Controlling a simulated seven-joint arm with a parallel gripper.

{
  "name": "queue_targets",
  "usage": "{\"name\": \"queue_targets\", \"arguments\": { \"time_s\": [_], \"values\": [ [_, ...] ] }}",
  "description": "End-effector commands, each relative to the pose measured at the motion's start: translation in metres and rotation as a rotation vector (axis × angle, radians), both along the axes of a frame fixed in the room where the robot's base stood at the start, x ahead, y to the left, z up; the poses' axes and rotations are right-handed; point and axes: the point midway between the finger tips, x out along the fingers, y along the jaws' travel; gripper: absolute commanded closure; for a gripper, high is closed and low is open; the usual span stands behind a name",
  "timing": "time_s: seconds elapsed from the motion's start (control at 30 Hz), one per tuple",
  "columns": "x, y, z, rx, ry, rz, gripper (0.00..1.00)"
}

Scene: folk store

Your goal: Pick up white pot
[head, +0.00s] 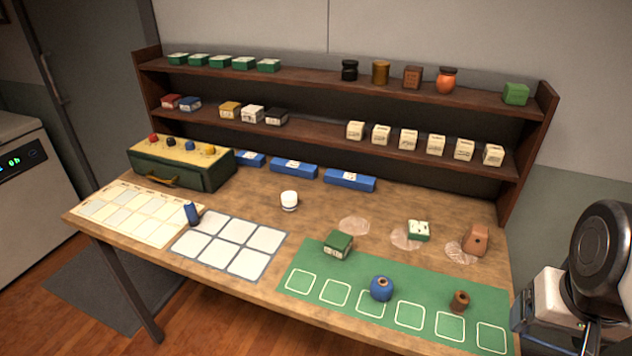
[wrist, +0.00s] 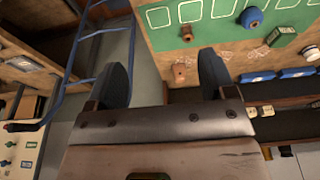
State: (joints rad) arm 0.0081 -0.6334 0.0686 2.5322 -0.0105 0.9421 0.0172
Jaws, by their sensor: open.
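The white pot (head: 289,200) is a small round cup-like pot with a dark band low on its side. It stands upright on the wooden table, behind the grey-white grid card (head: 233,226) and in front of the blue boxes. In the head view only part of my arm shows at the right edge.
A green mat (head: 489,305) bears a blue pot (head: 381,288), a brown spool (head: 459,301) and a green box (head: 339,244). A blue upright item (head: 191,213) stands left of the pot. A two-level shelf (head: 330,81) rises behind. Table around the pot is clear.

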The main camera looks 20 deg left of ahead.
Motion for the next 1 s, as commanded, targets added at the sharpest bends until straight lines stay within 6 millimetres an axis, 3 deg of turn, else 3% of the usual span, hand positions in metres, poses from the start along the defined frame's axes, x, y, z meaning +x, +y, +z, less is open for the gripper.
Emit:
{"name": "queue_targets", "arguments": {
  "time_s": [0.13, 0.2, 0.63, 0.77, 1.0],
  "values": [
    [0.000, 0.000, 0.000, 0.000, 0.000, 0.000, 0.23],
    [0.000, 0.000, 0.000, 0.000, 0.000, 0.000, 0.18],
    [0.007, 0.005, 0.000, 0.021, 0.009, -0.011, 0.18],
    [0.019, 0.015, 0.000, 0.065, 0.027, -0.032, 0.18],
    [0.059, 0.049, 0.000, 0.198, 0.089, -0.109, 0.18]
  ]
}}
